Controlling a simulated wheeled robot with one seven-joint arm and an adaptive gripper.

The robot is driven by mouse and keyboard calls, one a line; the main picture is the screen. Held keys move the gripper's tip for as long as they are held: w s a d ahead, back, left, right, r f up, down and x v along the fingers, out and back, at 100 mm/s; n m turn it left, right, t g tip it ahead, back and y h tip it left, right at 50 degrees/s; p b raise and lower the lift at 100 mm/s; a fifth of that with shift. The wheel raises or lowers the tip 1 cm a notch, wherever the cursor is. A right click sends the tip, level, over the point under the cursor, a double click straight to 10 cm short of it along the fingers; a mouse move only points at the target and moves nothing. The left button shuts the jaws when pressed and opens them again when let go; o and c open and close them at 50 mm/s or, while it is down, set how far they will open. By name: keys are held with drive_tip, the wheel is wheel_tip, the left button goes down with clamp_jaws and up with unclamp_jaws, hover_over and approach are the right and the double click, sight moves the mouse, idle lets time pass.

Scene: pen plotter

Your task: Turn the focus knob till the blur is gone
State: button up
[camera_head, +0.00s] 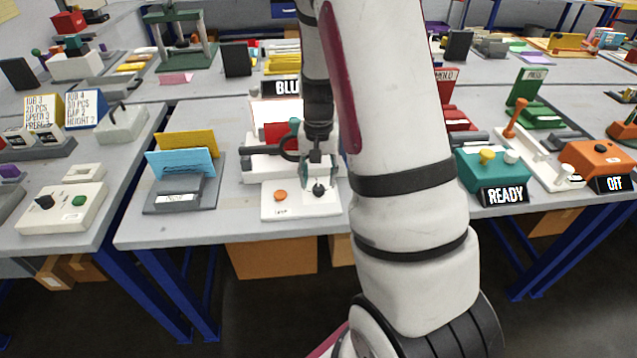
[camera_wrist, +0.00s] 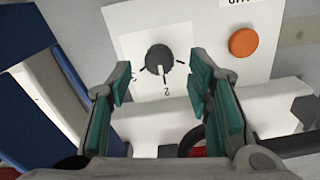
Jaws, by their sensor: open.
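The dark focus knob (camera_wrist: 159,60) sits on a white panel (camera_wrist: 118,17) with tick marks and a "2" beside it. In the head view the knob (camera_head: 319,190) is at the right of the white panel (camera_head: 290,211), near the table's front edge. My gripper (camera_wrist: 160,88) is open, with one teal-padded finger on each side below the knob in the wrist view. The fingers look apart from the knob. In the head view my gripper (camera_head: 319,170) is just above the knob.
An orange button (camera_head: 280,196) is on the same panel, left of the knob; it also shows in the wrist view (camera_wrist: 243,42). A white machine with a red part (camera_head: 281,132) stands behind. A grey holder with blue and yellow cards (camera_head: 180,165) stands left.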

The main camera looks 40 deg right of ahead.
sight(319, 188)
wheel_tip(319, 188, up, 9)
idle(0.3)
idle(0.5)
drive_tip(key=s+a+r+n+t+p, duration=0.1)
drive_tip(key=s+a+r+n, duration=0.1)
drive_tip(key=s+a+r, duration=0.35)
drive_tip(key=s+a+r+n+t+p, duration=0.1)
drive_tip(key=s+a+r+n+p, duration=0.15)
drive_tip(key=a+r, duration=0.55)
drive_tip(key=s+a+r+n+t+p, duration=0.1)
drive_tip(key=s+a+r+n, duration=0.1)
drive_tip(key=s, duration=0.5)
drive_tip(key=s+a+r+n+t, duration=0.1)
drive_tip(key=s+a+r+n, duration=0.1)
drive_tip(key=s+a+r, duration=0.2)
drive_tip(key=s, duration=0.3)
drive_tip(key=shift+s+a+r+p, duration=0.15)
drive_tip(key=shift+s+r+p, duration=0.1)
drive_tip(key=shift+p, duration=0.15)
drive_tip(key=shift+w+n, duration=0.1)
drive_tip(key=shift+n, duration=0.15)
